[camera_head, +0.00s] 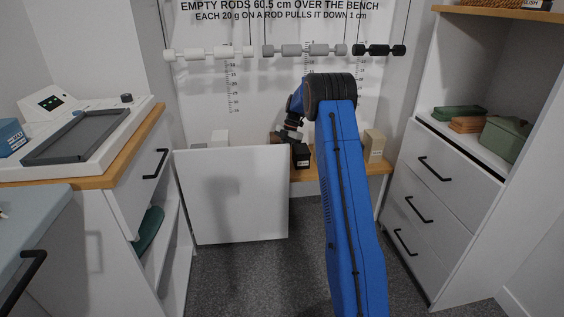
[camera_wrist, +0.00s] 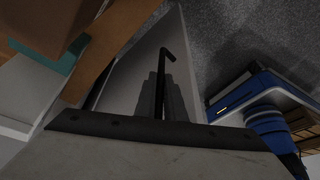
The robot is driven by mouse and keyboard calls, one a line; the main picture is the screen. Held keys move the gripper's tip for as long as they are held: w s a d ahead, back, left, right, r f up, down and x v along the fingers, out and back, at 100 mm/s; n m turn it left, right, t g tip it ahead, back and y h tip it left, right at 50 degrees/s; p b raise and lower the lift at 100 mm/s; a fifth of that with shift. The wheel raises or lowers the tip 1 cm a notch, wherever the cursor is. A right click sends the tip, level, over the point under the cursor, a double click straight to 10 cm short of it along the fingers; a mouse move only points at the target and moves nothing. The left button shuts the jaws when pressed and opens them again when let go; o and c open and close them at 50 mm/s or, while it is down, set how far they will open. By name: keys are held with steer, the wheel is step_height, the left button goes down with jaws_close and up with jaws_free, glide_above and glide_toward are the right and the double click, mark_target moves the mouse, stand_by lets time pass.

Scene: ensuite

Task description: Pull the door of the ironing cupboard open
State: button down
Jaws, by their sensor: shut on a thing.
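The white door panel (camera_head: 235,195) stands upright at the left of the room's far end, in front of the wooden bench (camera_head: 312,174). I take it for the ironing cupboard door; it stands out from the bench. My gripper (camera_head: 301,158) is at its upper right edge, and the head view hides most of the jaws. In the wrist view the white panel (camera_wrist: 127,80) runs away from me, and my gripper's grey fingers (camera_wrist: 160,98) are shut around a black bar handle (camera_wrist: 165,55). The cupboard's inside is hidden.
A cabinet with a machine (camera_head: 85,135) on top stands at left, its black handle (camera_head: 155,163) sticking out. A drawer unit (camera_head: 430,205) stands at right. Weighted rods (camera_head: 305,50) hang above the bench. Grey carpet (camera_head: 260,275) is clear between the units.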

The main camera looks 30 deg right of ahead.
steer(key=shift+a, duration=0.1)
steer(key=c, duration=1.8)
jaws_free()
steer(key=shift+c, duration=0.2)
steer(key=v, duration=1.7)
steer(key=shift+r, duration=0.25)
